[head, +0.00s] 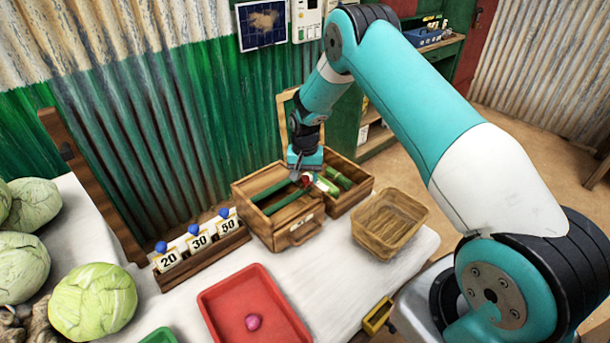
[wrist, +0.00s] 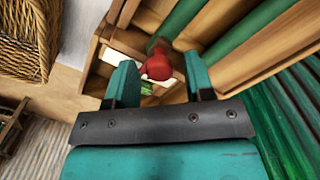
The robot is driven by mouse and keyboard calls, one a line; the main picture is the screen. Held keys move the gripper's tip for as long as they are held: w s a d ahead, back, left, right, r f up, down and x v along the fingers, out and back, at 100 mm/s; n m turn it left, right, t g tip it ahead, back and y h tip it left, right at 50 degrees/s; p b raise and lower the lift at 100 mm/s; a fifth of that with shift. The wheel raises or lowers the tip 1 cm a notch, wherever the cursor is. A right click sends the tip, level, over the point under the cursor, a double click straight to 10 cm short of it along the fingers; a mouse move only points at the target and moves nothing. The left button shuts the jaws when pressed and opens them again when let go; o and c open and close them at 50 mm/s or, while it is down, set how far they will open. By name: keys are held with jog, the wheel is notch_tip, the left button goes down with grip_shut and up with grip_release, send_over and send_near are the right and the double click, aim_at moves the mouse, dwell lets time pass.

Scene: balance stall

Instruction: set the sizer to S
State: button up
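The sizer appears to be the wooden box (head: 248,213) with green rails (head: 270,187) across its open top. A red knob (wrist: 159,66) sits by the end of a green rail in the wrist view; it shows small in the head view (head: 307,180). My gripper (head: 306,174) points down over the box's right side. In the wrist view its two teal fingers (wrist: 160,84) are apart, one on each side of the knob, with a gap visible at both sides. I cannot read any size letter; my gripper hides part of the box top.
A second wooden compartment (head: 364,184) with green pieces adjoins on the right. A wicker basket (head: 390,222) stands to its right. A red tray (head: 213,306) with a pink item (head: 253,322) lies in front. Number cards (head: 198,242) stand left, cabbages (head: 92,302) further left.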

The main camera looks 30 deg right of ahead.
grip_shut()
jog(key=shift+w+a+f+b, duration=0.1)
jog(key=shift+w+b, duration=0.55)
jog(key=shift+b, duration=0.1)
jog(key=shift+w+a, duration=0.1)
jog(key=shift+o, duration=0.9)
grip_release()
jog(key=shift+r, duration=0.2)
notch_tip(320, 180, up, 17)
jog(key=b, duration=0.3)
jog(key=shift+r, duration=0.15)
